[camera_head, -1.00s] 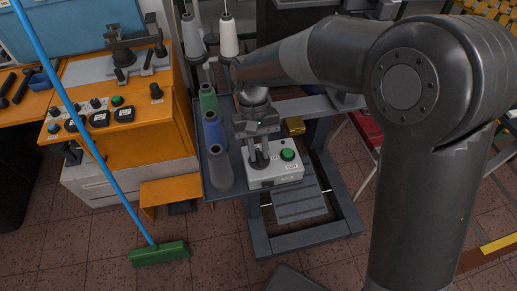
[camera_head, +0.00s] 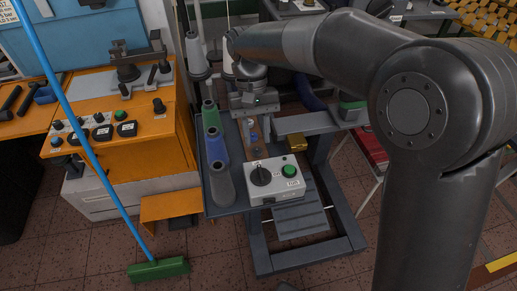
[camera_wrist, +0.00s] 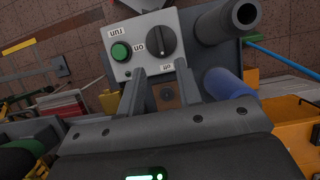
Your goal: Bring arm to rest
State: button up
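My gripper (camera_head: 251,138) is over the grey bench, beyond the white control box (camera_head: 274,181) and apart from it. In the wrist view, its two fingers (camera_wrist: 160,92) are spread, with a brown surface and a dark round part showing between them. The box has a black rotary knob (camera_head: 261,176) and a green button (camera_head: 289,171). The wrist view also shows the knob (camera_wrist: 161,41) and the button (camera_wrist: 121,51), with nothing held between the fingers. My arm is bent, with its elbow at the right of the head view.
Green, blue and grey cones (camera_head: 214,145) stand in a row left of my gripper. An orange machine (camera_head: 120,130) is at the left, crossed by a blue broom handle (camera_head: 75,130) with a green head (camera_head: 158,269).

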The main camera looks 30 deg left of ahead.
jog(key=shift+w+a+r, duration=0.15)
jog(key=shift+r, duration=0.4)
jog(key=w+d+r+m+t+y, duration=0.15)
jog(key=d+r, duration=0.25)
jog(key=d, duration=0.7)
jog(key=w+d+r+m+t+y, duration=0.1)
jog(key=w+d+r+m+t, duration=0.2)
jog(key=d, duration=0.8)
jog(key=s+d+m+t, duration=0.2)
jog(key=s+d, duration=0.2)
jog(key=d, duration=0.6)
jog(key=s+d+m+t, duration=0.2)
jog(key=s+d, duration=0.3)
jog(key=d, duration=0.5)
jog(key=shift+s+f+m+y, duration=0.2)
jog(key=shift+s+m+y, duration=0.1)
jog(key=shift+m+y, duration=0.05)
